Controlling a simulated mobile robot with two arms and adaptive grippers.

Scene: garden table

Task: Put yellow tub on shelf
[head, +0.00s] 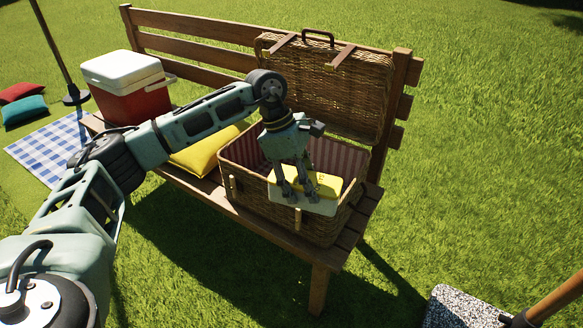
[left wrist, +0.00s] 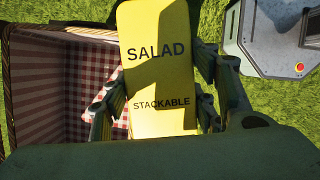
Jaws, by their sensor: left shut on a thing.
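The yellow tub (head: 322,183) has a yellow top and a pale side in the head view. In the left wrist view its yellow lid (left wrist: 158,75) reads "SALAD" and "STACKABLE". My left gripper (head: 297,193) is shut on the tub, one finger on each side. In the head view the tub overlaps the front of the open wicker basket (head: 262,200); in the left wrist view it is over the basket's edge. I cannot tell its exact height. No shelf is recognisable in these frames. My right gripper is not in view.
The basket stands on a wooden bench (head: 207,185), its lid (head: 345,90) raised against the backrest. A yellow cushion (head: 200,153) and a red cooler (head: 136,102) are on the bench. A grey speckled slab (head: 457,309) is at lower right. Grass in front is open.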

